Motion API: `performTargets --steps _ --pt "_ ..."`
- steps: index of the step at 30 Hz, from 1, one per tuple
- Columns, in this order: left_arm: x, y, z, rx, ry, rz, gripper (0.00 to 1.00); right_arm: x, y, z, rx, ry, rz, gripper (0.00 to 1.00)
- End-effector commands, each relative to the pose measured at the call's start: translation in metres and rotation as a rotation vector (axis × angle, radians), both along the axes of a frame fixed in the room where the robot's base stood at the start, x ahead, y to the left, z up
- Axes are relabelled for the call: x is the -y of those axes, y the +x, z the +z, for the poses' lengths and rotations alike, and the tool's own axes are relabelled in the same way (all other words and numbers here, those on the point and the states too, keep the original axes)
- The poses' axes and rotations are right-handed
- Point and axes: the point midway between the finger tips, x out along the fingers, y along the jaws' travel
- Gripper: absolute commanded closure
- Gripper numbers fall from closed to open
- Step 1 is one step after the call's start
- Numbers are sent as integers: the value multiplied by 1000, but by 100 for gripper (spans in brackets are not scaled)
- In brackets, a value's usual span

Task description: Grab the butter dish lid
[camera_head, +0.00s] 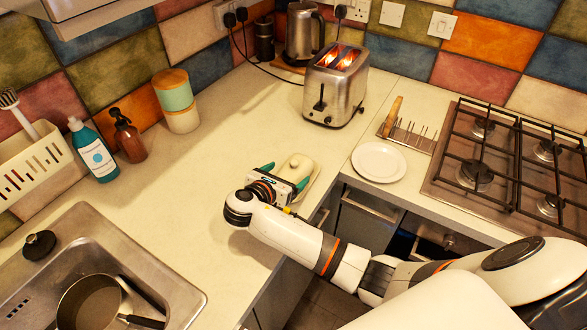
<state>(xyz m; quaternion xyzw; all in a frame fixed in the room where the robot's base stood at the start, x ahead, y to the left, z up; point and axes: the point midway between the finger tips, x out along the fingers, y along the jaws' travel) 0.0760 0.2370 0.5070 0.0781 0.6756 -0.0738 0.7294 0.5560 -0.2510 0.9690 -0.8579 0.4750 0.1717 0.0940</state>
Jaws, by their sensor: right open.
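The butter dish lid (298,166) is cream-coloured with a small round knob on top. It sits on its pale dish (313,178) on the counter, left of the white plate. My right gripper (285,174) is open, with its teal fingertips at the near side of the lid. One fingertip shows at the lid's left and the other at its lower right. The gripper body hides the near part of the lid and dish, and I cannot tell whether the fingers touch the lid. My left gripper is not in view.
A lit toaster (336,84) stands behind the dish. A white plate (378,162), a toast rack (409,134) and a gas hob (490,165) are to the right. A sink (165,297) with a pan (90,304) is at lower left. The counter left of the dish is clear.

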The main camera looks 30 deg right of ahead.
Motion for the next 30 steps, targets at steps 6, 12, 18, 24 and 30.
performTargets --steps 6,12,18,24,30 --pt "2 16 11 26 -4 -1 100 27 15 -9 -2 -2 -1 13" --pt "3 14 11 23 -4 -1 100 31 18 -12 0 0 1 13" --pt "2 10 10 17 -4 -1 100 31 18 -12 0 0 0 27" --pt "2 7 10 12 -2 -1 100 31 18 -12 0 0 0 60" --pt "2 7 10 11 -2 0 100 31 18 -12 1 -1 0 68"
